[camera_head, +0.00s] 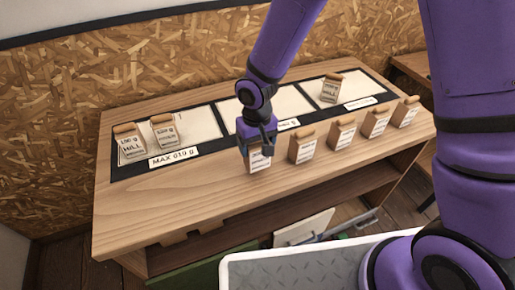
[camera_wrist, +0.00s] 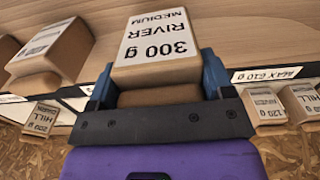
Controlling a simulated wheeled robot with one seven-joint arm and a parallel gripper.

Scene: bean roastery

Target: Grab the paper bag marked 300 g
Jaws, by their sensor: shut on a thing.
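The paper bag marked 300 g (camera_wrist: 158,45) is tan with a white label reading 300 g, RIVER, MEDIUM. In the wrist view it sits between the two blue fingers of my gripper (camera_wrist: 160,88), which is shut on its folded top. In the head view the same bag (camera_head: 259,162) is at the front edge of the wooden table, at the left end of the front row, with my gripper (camera_head: 257,146) over its top. The bag appears upright; whether its base touches the table I cannot tell.
Several similar bags (camera_head: 302,148) stand in a row to the right along the table's (camera_head: 190,190) front edge. Two bags (camera_head: 165,131) stand on the left white panel, by a MAX label (camera_head: 174,157). Another bag (camera_head: 330,88) stands on the right panel. The left front of the table is clear.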

